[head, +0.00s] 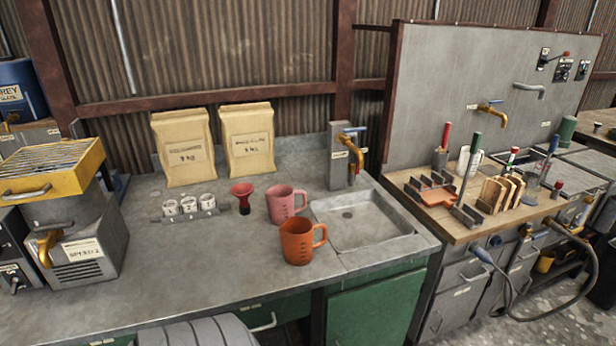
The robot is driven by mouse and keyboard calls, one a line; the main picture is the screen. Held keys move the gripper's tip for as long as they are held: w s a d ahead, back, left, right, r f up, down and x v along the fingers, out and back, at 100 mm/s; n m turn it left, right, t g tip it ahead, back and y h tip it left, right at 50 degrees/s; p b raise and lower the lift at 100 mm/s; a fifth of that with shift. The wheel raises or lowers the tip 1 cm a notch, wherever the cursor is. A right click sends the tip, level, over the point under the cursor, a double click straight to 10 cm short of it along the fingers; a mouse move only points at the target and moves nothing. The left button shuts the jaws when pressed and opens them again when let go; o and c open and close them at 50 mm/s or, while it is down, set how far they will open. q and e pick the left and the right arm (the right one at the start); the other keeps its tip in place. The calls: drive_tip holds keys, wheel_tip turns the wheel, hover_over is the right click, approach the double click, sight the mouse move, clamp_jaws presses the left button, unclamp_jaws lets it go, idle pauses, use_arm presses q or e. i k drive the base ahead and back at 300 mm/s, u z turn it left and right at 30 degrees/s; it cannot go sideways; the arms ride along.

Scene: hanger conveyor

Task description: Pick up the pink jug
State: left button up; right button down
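The pink jug (281,205) stands upright on the grey counter (190,270), left of the sink. Its handle points right. An orange jug (297,242) stands in front of it and slightly to the right, close to it in the picture and hiding a small part of its lower side. A red funnel-shaped item (242,197) stands just left of the pink jug. Neither of my grippers shows in the head view.
The sink (365,222) with a tap post (344,155) lies right of the jugs. Two paper bags (184,147) stand behind, and a rack of small cups (190,207) sits left. A yellow-topped machine (70,215) fills the left end. The front-left counter is clear.

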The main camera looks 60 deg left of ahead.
sight(280, 199)
drive_tip(key=u, duration=0.4)
drive_tip(key=i, duration=0.9)
drive_tip(key=u, duration=0.7)
